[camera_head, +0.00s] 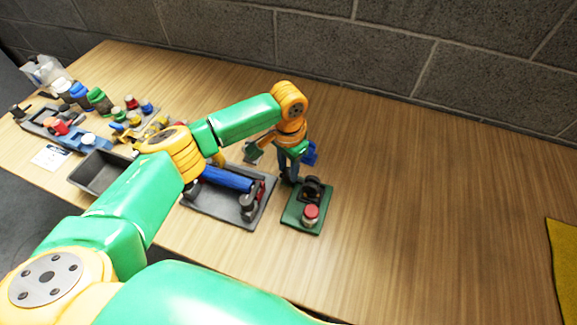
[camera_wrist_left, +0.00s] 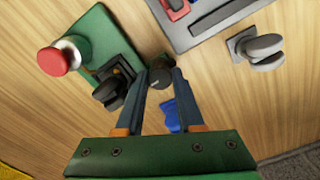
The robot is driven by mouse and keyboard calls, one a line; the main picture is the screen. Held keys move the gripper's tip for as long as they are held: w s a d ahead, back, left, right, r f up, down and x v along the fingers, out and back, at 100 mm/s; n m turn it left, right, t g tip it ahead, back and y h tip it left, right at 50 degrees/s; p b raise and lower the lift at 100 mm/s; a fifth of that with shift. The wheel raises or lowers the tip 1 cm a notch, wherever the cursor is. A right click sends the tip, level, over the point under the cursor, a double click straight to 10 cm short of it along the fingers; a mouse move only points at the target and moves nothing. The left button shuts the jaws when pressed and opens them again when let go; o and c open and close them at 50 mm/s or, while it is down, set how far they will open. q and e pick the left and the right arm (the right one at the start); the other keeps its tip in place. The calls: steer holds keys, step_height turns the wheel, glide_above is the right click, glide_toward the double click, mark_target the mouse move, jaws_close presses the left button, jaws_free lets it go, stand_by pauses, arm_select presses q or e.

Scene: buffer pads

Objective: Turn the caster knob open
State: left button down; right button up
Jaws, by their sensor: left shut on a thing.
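My left gripper (camera_head: 289,178) reaches down at the back left edge of a small green board (camera_head: 296,222). In the left wrist view its two fingers (camera_wrist_left: 161,78) are closed around a dark round knob (camera_wrist_left: 158,71), which sits beside the board's edge. The fingers partly hide the knob, and its turned angle cannot be read. The green board (camera_wrist_left: 90,28) carries a red-topped button (camera_head: 311,211) and a black fitting (camera_head: 312,188). They also show in the left wrist view, as the red button (camera_wrist_left: 56,59) and the black fitting (camera_wrist_left: 112,92). My right gripper is not in view.
A grey tray (camera_head: 222,214) with a blue cylinder (camera_head: 227,178) lies left of the board. A blue object (camera_wrist_left: 170,115) shows beyond the fingers. An empty grey bin (camera_head: 97,172) and several coloured containers stand far left. The table's right side is clear up to a yellow cloth (camera_head: 564,265).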

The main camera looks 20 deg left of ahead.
arm_select(q)
steer(key=shift+r+n+p, duration=0.2)
steer(key=shift+n+p, duration=0.1)
steer(key=shift+p, duration=0.35)
steer(key=n+p, duration=0.3)
steer(key=p, duration=0.2)
steer(key=shift+r+n, duration=0.15)
steer(key=shift+n, duration=0.25)
steer(key=n+p, duration=0.2)
steer(key=shift+n, duration=0.4)
steer(key=n+p, duration=0.2)
steer(key=shift+n, duration=0.4)
steer(key=n, duration=0.1)
steer(key=n+p, duration=0.1)
steer(key=shift+f+n, duration=0.2)
steer(key=shift+n, duration=0.1)
steer(key=n+p, duration=0.1)
steer(key=n, duration=0.4)
steer(key=shift+w, duration=0.1)
steer(key=shift+n, duration=0.3)
